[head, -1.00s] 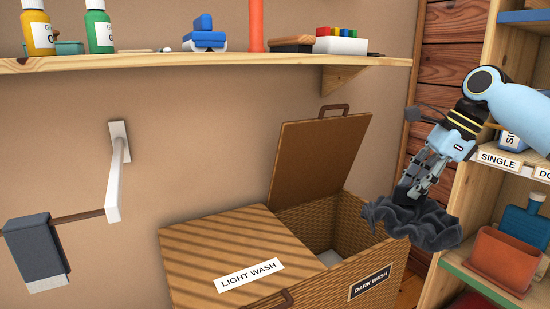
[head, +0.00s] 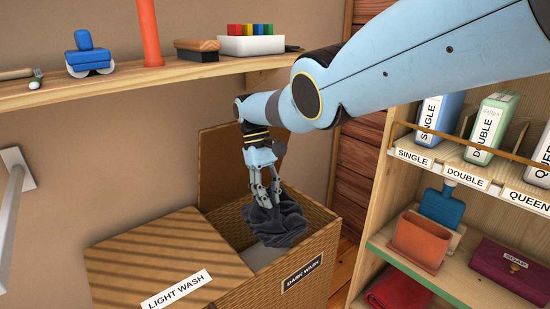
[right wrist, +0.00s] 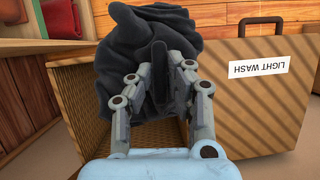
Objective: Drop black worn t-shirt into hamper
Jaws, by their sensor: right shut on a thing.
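The dark grey-black t-shirt (head: 278,218) hangs bunched from my right gripper (head: 264,196), which is shut on it. It is over the open dark wash side of the wicker hamper (head: 322,228), at about the height of the rim. In the right wrist view the t-shirt (right wrist: 150,40) sits between and beyond the fingers of my right gripper (right wrist: 160,90), covering much of the opening. The dark wash lid (head: 218,165) stands raised at the back, partly hidden by my arm. The light wash lid (head: 150,250) is shut. My left gripper is not in view.
A wall shelf (head: 120,97) with a blue toy, a brush (head: 197,50) and a tray of coloured blocks (head: 251,43) runs above the hamper. A shelf unit (head: 375,225) with labelled bedding and a terracotta bin (head: 420,240) stands at right.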

